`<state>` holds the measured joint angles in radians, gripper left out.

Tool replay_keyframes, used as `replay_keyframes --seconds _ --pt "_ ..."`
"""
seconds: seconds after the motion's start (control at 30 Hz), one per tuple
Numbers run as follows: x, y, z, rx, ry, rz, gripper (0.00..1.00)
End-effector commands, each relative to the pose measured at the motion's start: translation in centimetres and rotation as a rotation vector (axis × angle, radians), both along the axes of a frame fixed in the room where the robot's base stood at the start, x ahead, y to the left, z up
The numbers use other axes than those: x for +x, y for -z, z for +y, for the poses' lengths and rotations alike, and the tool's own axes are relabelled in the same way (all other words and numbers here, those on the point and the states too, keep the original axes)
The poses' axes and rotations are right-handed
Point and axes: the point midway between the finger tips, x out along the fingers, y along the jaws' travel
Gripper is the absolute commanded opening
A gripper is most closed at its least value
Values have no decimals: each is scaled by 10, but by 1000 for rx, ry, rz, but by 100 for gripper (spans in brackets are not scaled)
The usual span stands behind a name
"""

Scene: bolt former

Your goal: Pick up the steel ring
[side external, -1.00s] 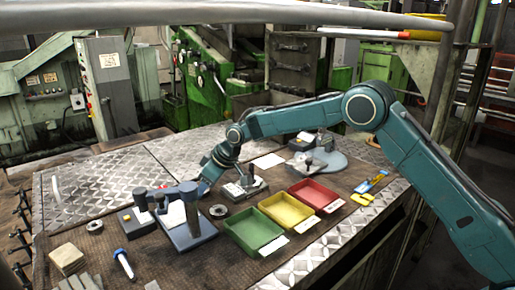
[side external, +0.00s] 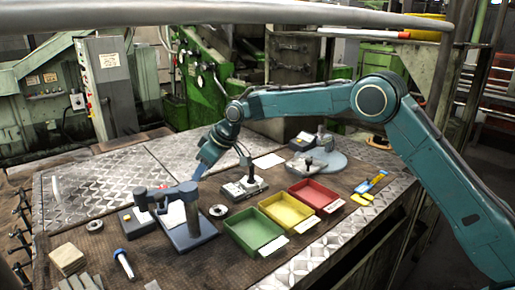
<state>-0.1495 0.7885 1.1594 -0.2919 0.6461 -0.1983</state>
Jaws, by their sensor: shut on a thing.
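My gripper (side external: 199,171) is in the air above the table, pointing down and left, behind the dark blue gauge stand. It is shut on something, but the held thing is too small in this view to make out. One grey steel ring (side external: 218,210) lies flat on the table between the gauge stand and the green tray. Another grey ring (side external: 95,226) lies flat at the left, apart from the gripper.
The gauge stand (side external: 190,232) stands just in front of my gripper. A small device with a lever (side external: 244,186) is to its right. Green (side external: 233,241), yellow (side external: 274,205) and red (side external: 331,207) trays are at the front right. A white-and-blue marker (side external: 123,264) is at the front left.

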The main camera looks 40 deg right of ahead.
Motion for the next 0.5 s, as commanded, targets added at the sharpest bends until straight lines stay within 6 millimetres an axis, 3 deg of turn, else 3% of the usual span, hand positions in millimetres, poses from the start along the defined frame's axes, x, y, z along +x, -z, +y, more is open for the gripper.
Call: replay_keyframes --seconds 0.3,0.5 --pt "1 -76 0 1 0 -6 12" --pt "1 -111 0 2 0 -5 12"
